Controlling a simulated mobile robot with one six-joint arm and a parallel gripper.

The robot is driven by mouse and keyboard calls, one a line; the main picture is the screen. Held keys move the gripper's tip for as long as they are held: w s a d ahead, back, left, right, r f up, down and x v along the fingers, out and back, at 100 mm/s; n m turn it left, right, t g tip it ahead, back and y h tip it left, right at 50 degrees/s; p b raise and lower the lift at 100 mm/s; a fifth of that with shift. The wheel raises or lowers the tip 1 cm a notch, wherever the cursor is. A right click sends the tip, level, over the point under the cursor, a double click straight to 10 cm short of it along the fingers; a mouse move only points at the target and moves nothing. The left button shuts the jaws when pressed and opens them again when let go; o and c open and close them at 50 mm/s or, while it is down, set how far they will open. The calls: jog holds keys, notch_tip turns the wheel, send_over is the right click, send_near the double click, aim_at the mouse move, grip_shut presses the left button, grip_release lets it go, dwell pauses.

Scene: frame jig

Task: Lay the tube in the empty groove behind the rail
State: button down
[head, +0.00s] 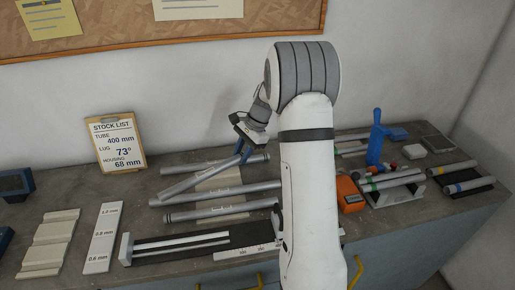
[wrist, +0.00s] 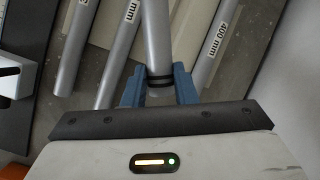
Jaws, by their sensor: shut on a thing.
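My gripper (head: 243,153) has blue fingers and is shut on a grey tube (head: 200,180). The tube slants down to the left across the other tubes; I cannot tell its height above them. In the wrist view the held tube (wrist: 157,35) runs up between the blue fingers (wrist: 159,88), with a black band near the grip. A pale rail (head: 180,244) lies along a dark base (head: 218,240) at the front, with an upright end block (head: 126,250). A dark strip shows behind the rail; I cannot tell if it is the groove. My arm hides the base's right part.
Other grey tubes (head: 222,208) lie on a pale sheet; one in the wrist view is marked 400 mm (wrist: 215,45). Pale boards (head: 50,243) are at left. A blue-handled tool (head: 376,140) and a tube rack (head: 392,196) stand at right.

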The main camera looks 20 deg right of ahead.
jog(key=d+m+t, duration=0.3)
jog(key=d+m, duration=0.2)
jog(key=shift+h, duration=0.4)
jog(key=shift+s+a+f+b, duration=0.1)
jog(key=shift+f+b, duration=1.45)
jog(key=shift+f, duration=0.5)
jog(key=shift+s+a+f+b, duration=0.1)
jog(key=shift+f+b, duration=1.45)
jog(key=shift+f, duration=0.6)
jog(key=c, duration=1.1)
grip_release()
jog(key=v, duration=0.8)
jog(key=shift+b, duration=0.35)
jog(key=shift+f, duration=0.1)
